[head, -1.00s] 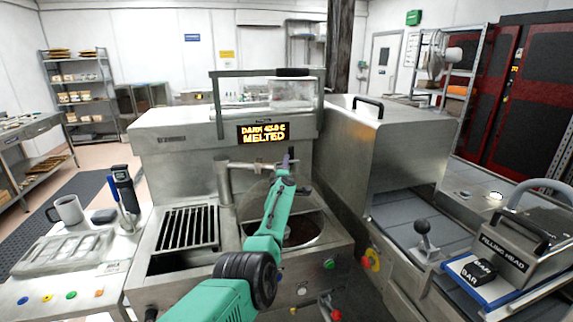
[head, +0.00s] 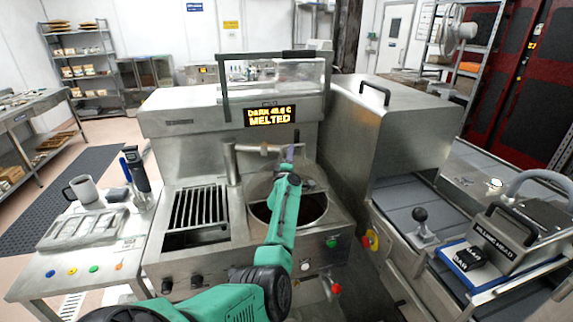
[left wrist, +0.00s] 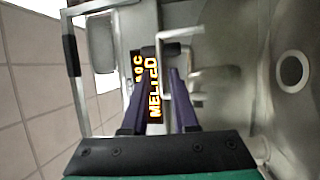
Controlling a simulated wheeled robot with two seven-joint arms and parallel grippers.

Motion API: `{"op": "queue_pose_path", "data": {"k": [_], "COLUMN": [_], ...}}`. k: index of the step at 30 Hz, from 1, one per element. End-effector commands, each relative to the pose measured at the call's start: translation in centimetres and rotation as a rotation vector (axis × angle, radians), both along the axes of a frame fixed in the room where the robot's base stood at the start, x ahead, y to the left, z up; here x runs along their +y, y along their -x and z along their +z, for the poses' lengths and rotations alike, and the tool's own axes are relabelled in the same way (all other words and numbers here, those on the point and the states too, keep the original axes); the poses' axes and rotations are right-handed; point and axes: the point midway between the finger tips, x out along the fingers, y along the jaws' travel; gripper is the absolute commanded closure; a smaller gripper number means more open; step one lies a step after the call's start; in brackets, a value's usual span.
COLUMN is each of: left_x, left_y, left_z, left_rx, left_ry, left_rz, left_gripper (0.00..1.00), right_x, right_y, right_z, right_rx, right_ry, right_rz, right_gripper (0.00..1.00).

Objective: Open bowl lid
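The bowl (head: 318,208) is a round opening with dark contents in the steel machine's top, right of a slatted grate. My left arm crosses in front of it and hides its middle. A grey, rounded, lid-like plate (head: 262,187) shows at its back left; I cannot tell how far it is raised. My left gripper (head: 290,153) is above the bowl's back edge, near a horizontal steel pipe. In the left wrist view its two purple fingers (left wrist: 157,75) stand apart with nothing visibly held between them. My right gripper is not in view.
The display (head: 270,117) reading MELTED and a framed clear guard (head: 275,75) stand behind the bowl. A steel hood (head: 395,120) rises at the right. A side table (head: 85,262) with a mug (head: 84,190) and mould tray (head: 85,228) is at the left.

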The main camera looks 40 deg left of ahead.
Motion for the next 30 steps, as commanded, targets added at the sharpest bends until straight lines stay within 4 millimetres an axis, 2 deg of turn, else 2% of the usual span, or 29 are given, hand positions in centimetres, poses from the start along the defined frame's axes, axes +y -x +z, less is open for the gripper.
{"op": "queue_pose_path", "data": {"k": [2, 6, 10, 15, 30], "left_x": [-0.6, -2.1, -3.6, -4.9, -5.0], "left_y": [1.3, 3.7, 6.1, 8.0, 8.3], "left_z": [0.0, -0.7, -1.4, -1.7, -1.6], "left_rx": [0.004, 0.004, 0.003, 0.002, 0.001], "left_ry": [0.002, 0.004, 0.004, 0.001, 0.0], "left_rz": [0.004, 0.004, 0.005, 0.004, 0.004], "left_gripper": [0.73, 0.73, 0.73, 0.73, 0.73], "right_x": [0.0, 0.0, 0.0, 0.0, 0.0], "right_y": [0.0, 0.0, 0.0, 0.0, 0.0], "right_z": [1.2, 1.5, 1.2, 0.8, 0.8], "right_rx": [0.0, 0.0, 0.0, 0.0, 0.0], "right_ry": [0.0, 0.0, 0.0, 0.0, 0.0], "right_rz": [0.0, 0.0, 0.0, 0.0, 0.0], "right_gripper": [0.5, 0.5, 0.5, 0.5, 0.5]}}
